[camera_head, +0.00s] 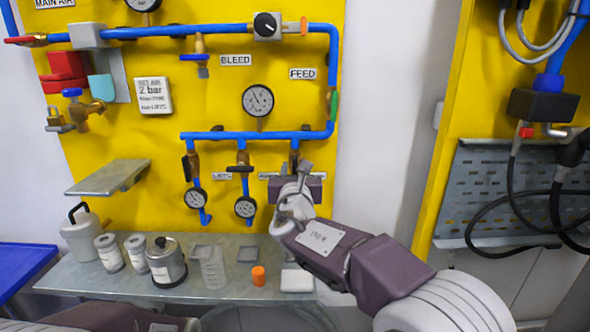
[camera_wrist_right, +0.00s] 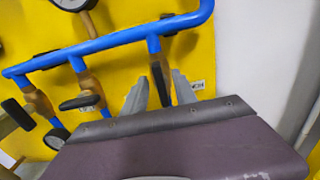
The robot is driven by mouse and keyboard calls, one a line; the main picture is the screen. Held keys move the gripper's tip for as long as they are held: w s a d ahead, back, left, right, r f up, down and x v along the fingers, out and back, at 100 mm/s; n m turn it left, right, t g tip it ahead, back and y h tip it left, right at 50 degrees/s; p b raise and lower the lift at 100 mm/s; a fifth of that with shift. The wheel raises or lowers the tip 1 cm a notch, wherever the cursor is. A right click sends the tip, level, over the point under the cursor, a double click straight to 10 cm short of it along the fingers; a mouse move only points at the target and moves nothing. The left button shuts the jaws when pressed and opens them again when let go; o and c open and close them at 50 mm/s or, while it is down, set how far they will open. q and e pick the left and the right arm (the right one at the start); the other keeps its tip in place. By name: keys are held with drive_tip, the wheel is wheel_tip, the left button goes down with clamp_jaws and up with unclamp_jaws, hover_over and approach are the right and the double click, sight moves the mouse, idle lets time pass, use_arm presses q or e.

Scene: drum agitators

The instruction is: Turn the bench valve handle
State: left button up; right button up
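Three drop valves hang from the lower blue pipe (camera_head: 250,135) on the yellow panel. The rightmost one stands behind my right gripper (camera_head: 305,172); its label is mostly covered, so I cannot read its name. In the right wrist view, this valve's dark handle (camera_wrist_right: 160,82) shows upright between the two grey fingers of my right gripper (camera_wrist_right: 158,90). The fingers stand apart on either side of it; whether they touch it I cannot tell. The middle valve handle (camera_head: 238,168) lies crosswise and the left valve handle (camera_head: 190,166) is upright.
Below stands a grey shelf (camera_head: 220,290) with a metal pot (camera_head: 166,262), bottles, a clear beaker (camera_head: 213,270) and an orange cap (camera_head: 258,276). A small ledge (camera_head: 108,178) sticks out at left. Gauges (camera_head: 245,207) hang beside the valves. White wall lies right of the panel.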

clamp_jaws()
drive_tip(key=shift+f+m+b, duration=0.2)
drive_tip(key=shift+m+b, duration=0.4)
drive_tip(key=shift+b, duration=0.3)
drive_tip(key=shift+d+f+m+b, duration=0.1)
drive_tip(key=shift+d+m+b, duration=0.1)
drive_tip(key=shift+m+b, duration=3.45)
drive_tip(key=shift+d+f+m+b, duration=0.15)
drive_tip(key=shift+m+b, duration=2.55)
drive_tip(key=shift+m, duration=1.85)
drive_tip(key=shift+r+m, duration=0.1)
drive_tip(key=shift+m, duration=0.2)
